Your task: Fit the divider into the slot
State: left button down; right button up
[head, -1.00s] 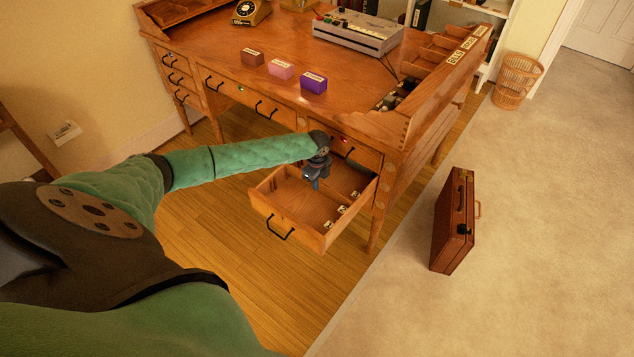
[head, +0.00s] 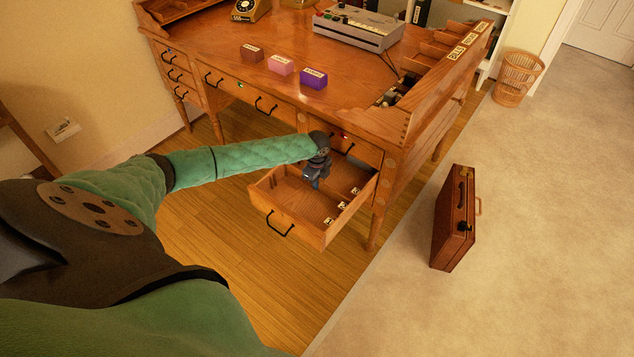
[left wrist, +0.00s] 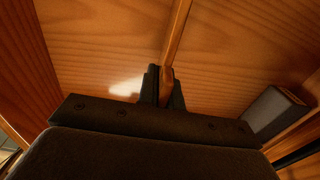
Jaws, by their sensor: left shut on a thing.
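The open wooden drawer (head: 291,229) sticks out of the right side of the desk. Small pale tags (head: 342,205) sit along its right inner wall. My left gripper (head: 315,179) is down inside the drawer, near its middle. In the left wrist view, its two dark fingers (left wrist: 164,88) are shut on the divider (left wrist: 177,34), a thin wooden strip seen edge-on running up from the fingers. Wood panels lie on both sides of it. The divider cannot be made out clearly in the head view. Whether its edges sit in a slot is hidden. My right gripper is out of view.
A grey block (left wrist: 272,114) lies at the right in the left wrist view. On the desktop stand brown (head: 252,53), pink (head: 281,65) and purple (head: 313,78) boxes, and a grey machine (head: 357,30). A briefcase (head: 452,220) stands on the carpet, right of the drawer.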

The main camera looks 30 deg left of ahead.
pick_arm(q)
jog(key=shift+f, duration=0.7)
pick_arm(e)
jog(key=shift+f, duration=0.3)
pick_arm(q)
jog(key=c, duration=1.5)
grip_release()
